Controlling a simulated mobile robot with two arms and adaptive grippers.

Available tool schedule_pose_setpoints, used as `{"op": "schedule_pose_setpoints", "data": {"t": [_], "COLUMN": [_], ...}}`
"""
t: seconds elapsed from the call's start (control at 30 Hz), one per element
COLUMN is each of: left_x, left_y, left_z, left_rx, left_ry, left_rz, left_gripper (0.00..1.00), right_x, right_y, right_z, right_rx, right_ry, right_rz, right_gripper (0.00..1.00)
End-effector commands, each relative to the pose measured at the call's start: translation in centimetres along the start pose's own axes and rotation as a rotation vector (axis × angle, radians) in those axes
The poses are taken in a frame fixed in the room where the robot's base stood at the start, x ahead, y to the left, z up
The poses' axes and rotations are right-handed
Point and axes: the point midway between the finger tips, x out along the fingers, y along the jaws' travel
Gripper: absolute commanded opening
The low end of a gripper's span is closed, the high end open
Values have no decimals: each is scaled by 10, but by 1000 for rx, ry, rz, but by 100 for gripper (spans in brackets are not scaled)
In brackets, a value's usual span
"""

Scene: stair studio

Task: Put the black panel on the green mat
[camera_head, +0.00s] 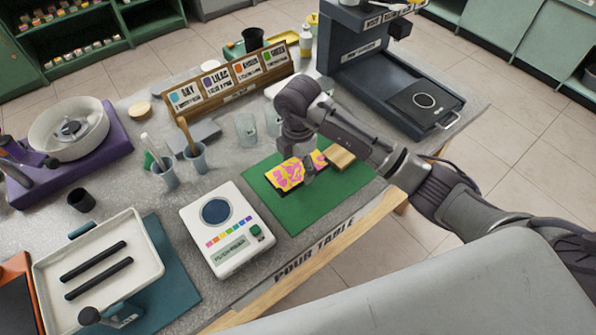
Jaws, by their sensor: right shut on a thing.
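The green mat (294,214) lies flat near the table's front edge. A small panel with a yellow and pink patterned face (285,176) is at the mat's back half. My right gripper (309,175) reaches down from above and is shut on this panel. I cannot tell whether the panel touches the mat, and its right part is partly hidden by the gripper. No plain black panel shows at the mat. A dark square plate with a pale ring (425,101) lies on the slate-coloured machine at the back right. My left gripper is not in view.
A white device with a round dark pad (228,252) stands left of the mat. A small wooden block (340,157) is at the mat's back right. Clear cups (246,128) and a sign rack (236,88) stand behind. A white tray (146,272) is at left.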

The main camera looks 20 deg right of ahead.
Motion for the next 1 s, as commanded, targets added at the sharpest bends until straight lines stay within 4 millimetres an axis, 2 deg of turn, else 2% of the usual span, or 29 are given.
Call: {"op": "schedule_pose_setpoints", "data": {"t": [0.1,0.37,0.77,0.8,0.93,1.0], "left_x": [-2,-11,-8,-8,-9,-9], "left_y": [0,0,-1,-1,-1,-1], "left_z": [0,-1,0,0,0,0], "left_rx": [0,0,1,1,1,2], "left_ry": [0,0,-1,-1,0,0], "left_rz": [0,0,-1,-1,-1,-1], "left_gripper": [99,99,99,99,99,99], "right_x": [6,39,46,46,45,45], "right_y": [4,3,3,3,3,3], "right_z": [1,0,1,1,1,1], "right_rx": [0,0,-1,-1,-1,-1], "right_ry": [0,0,-1,-1,-1,-1], "right_rz": [-1,-1,1,0,0,0], "right_gripper": [36,36,36,79,99,99]}}
